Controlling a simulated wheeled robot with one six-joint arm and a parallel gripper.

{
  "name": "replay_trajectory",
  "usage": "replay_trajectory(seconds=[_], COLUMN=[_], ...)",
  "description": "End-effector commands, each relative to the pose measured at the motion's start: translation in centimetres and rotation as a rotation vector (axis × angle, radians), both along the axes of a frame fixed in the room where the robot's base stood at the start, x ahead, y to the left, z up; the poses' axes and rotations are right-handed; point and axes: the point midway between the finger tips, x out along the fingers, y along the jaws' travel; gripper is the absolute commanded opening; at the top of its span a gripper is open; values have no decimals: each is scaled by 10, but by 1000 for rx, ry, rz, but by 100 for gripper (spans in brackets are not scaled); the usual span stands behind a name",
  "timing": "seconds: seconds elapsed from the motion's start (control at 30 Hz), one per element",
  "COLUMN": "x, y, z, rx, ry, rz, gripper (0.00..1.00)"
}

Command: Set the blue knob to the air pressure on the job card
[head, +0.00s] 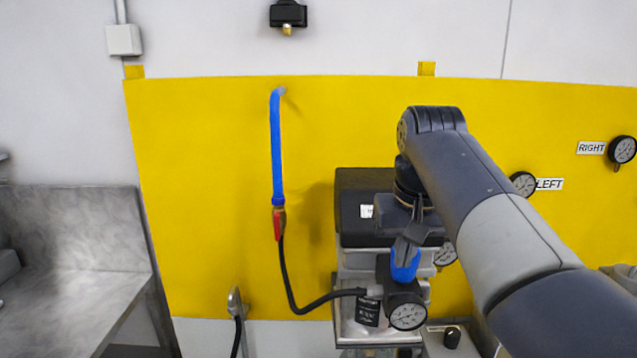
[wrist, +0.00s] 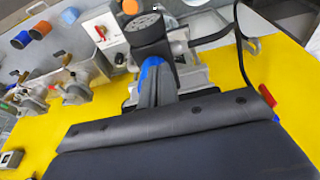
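The blue knob (head: 405,268) sits on top of a dark regulator (head: 402,292) with a round dial gauge (head: 408,316) on its front. My gripper (head: 408,250) comes down from above, its fingers at the knob and covering part of it. In the wrist view the grey fingers (wrist: 157,88) are close together around the blue knob (wrist: 153,62), and appear shut on it. The gauge's face (wrist: 142,20) also shows there, too small to read. A black tag with white print (head: 367,312) hangs beside the regulator. I cannot make out a job card.
A black hose (head: 290,285) runs from the regulator to a red valve (head: 278,224) under a blue pipe (head: 276,150). Gauges marked LEFT (head: 523,184) and RIGHT (head: 622,150) are on the yellow wall panel. A metal bench (head: 70,260) stands at left.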

Motion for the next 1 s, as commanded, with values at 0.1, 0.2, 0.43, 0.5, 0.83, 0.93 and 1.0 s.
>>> replay_trajectory(seconds=[0.1,0.2,0.43,0.5,0.83,0.93,1.0], x=[1,1,0,-2,-6,-6,-6], y=[1,1,1,2,3,3,3], z=[0,0,0,0,13,25,34], rx=[1,0,0,0,0,0,0], ry=[-2,-2,-3,-3,-4,-4,-3], rz=[1,1,1,1,0,0,0], gripper=[0,0,0,0,0,0,0])
